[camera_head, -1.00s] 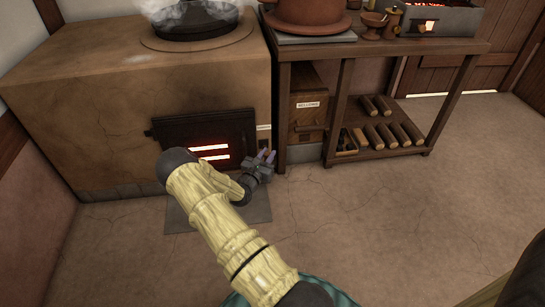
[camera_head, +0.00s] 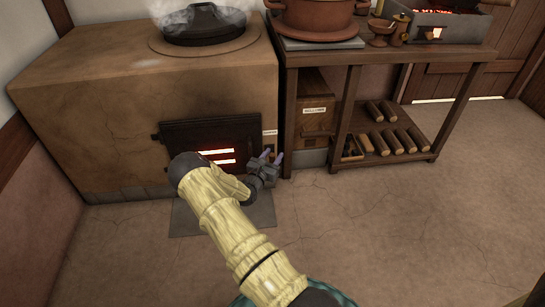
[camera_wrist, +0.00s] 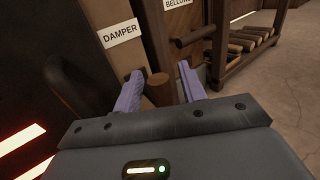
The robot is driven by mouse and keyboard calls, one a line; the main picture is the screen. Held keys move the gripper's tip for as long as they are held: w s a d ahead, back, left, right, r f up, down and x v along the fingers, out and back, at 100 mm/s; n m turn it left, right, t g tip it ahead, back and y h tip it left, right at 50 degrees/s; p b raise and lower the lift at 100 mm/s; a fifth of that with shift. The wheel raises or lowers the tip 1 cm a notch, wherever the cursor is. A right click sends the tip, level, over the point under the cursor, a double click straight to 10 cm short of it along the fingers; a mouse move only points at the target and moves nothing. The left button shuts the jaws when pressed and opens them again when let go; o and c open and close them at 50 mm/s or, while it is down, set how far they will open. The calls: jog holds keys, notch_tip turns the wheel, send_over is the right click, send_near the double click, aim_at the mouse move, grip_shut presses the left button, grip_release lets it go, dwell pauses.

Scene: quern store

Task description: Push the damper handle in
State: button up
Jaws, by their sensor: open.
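The damper handle (camera_wrist: 160,90) is a brown wooden knob, seen in the wrist view below the white DAMPER label (camera_wrist: 119,33). My gripper (camera_wrist: 160,72) is open, with one purple finger on each side of the knob. I cannot tell whether either finger touches it. In the head view my gripper (camera_head: 272,157) is low at the right front corner of the clay stove (camera_head: 140,100), just right of the dark fire door (camera_head: 195,130). The damper handle is hidden there behind my gripper.
The fire door has glowing slots (camera_wrist: 22,138) close to the left of my gripper. A wooden bellows box (camera_head: 313,110) and its handle (camera_wrist: 195,37) are to the right. A bench (camera_head: 370,53) holds pots above and logs below. The floor at right is clear.

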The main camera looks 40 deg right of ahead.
jog(key=p+v, duration=0.8)
jog(key=v, duration=0.9)
jog(key=shift+s+a, duration=0.15)
